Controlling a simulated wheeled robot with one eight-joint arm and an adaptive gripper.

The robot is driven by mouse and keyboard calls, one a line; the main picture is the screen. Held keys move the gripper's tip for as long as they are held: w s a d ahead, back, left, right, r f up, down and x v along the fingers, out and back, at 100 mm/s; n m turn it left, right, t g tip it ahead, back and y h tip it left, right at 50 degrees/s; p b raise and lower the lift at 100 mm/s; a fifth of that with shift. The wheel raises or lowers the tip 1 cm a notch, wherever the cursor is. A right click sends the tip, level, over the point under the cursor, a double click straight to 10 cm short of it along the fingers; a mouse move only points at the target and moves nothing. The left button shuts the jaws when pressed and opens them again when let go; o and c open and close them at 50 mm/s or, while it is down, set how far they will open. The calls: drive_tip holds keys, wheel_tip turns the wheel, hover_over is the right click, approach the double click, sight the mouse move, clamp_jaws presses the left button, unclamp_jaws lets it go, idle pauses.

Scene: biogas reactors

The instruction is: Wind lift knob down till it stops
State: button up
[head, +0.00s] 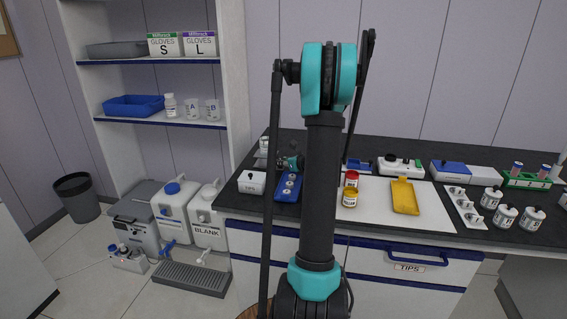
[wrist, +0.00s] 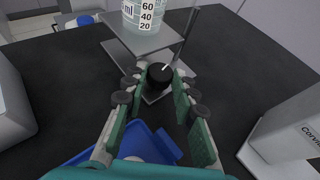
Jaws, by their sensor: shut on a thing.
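The lift knob (wrist: 160,73) is black and round with a white mark on its face. It sits at the front of a small grey lab lift (wrist: 140,39) in the wrist view. A graduated beaker (wrist: 146,12) stands on the lift's top plate. My gripper (wrist: 160,80) has its green-padded fingers on both sides of the knob, shut on it. In the head view my gripper (head: 292,163) is small, at the back left of the bench, partly hidden by my arm. The lift is hard to make out there.
A blue tray (head: 288,187) lies just in front of my gripper, with a white box (head: 251,182) left of it. In the wrist view, white equipment (wrist: 285,130) stands at the right and a pale box (wrist: 14,110) at the left. Dark bench top is bare around the lift.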

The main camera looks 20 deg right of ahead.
drive_tip(key=shift+d+n+g+y, duration=0.25)
drive_tip(key=shift+n+g+y, duration=0.05)
drive_tip(key=shift+n+y, duration=0.35)
clamp_jaws()
drive_tip(key=shift+n+g+y, duration=0.4)
drive_tip(key=shift+n+y, duration=0.55)
drive_tip(key=o, duration=1.1)
unclamp_jaws()
drive_tip(key=shift+c, duration=0.2)
drive_tip(key=v, duration=1.2)
drive_tip(key=shift+d+f, duration=0.1)
